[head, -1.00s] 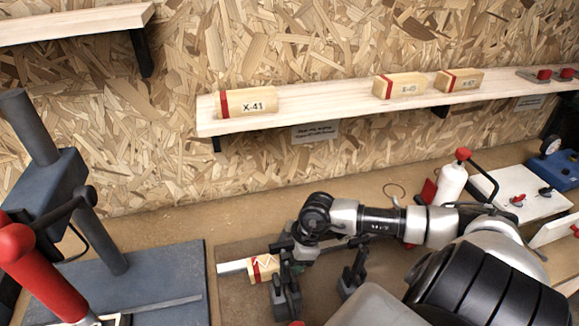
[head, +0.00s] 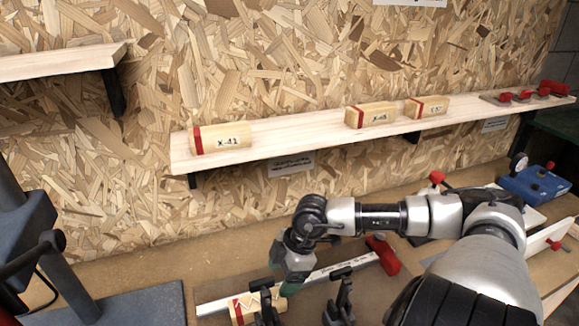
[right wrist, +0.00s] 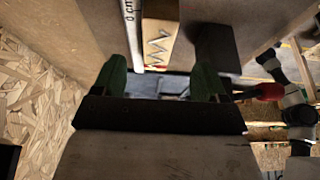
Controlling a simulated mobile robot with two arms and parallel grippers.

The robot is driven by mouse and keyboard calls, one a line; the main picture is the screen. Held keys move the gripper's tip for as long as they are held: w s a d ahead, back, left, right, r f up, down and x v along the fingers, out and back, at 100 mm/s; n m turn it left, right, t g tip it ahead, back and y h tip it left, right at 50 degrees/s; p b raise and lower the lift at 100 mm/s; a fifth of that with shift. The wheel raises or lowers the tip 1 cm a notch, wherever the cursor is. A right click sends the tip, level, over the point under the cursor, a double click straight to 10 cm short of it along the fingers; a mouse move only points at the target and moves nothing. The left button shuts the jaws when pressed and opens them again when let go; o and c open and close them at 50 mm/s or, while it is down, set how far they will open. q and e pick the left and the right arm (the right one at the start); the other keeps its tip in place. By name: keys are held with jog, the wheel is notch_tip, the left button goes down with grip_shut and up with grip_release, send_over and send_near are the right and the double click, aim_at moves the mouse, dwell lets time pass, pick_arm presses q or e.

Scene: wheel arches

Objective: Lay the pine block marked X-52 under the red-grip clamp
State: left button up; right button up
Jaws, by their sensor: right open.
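A pine block (head: 244,308) with a red band and a zigzag mark lies on the bench at the bottom; I cannot read a label on it. It also shows in the right wrist view (right wrist: 160,42), just beyond my fingertips. My right gripper (head: 290,284) is above and right of it; in the wrist view its green fingers (right wrist: 160,82) are apart with nothing between them. A red grip (head: 383,255) lies at the right end of a long pale bar (head: 330,271) behind the block. A red-knobbed lever (head: 437,178) stands farther right. My left gripper is out of view.
A wall shelf (head: 285,137) holds block X-41 (head: 222,138) and two more red-banded blocks (head: 371,115), (head: 428,107) with unclear labels. Two dark upright posts (head: 268,308), (head: 340,300) stand beside the block. A dark machine (head: 25,225) fills the left edge.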

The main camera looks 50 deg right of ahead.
jog(key=shift+p+v, duration=1.7)
jog(key=shift+v, duration=0.8)
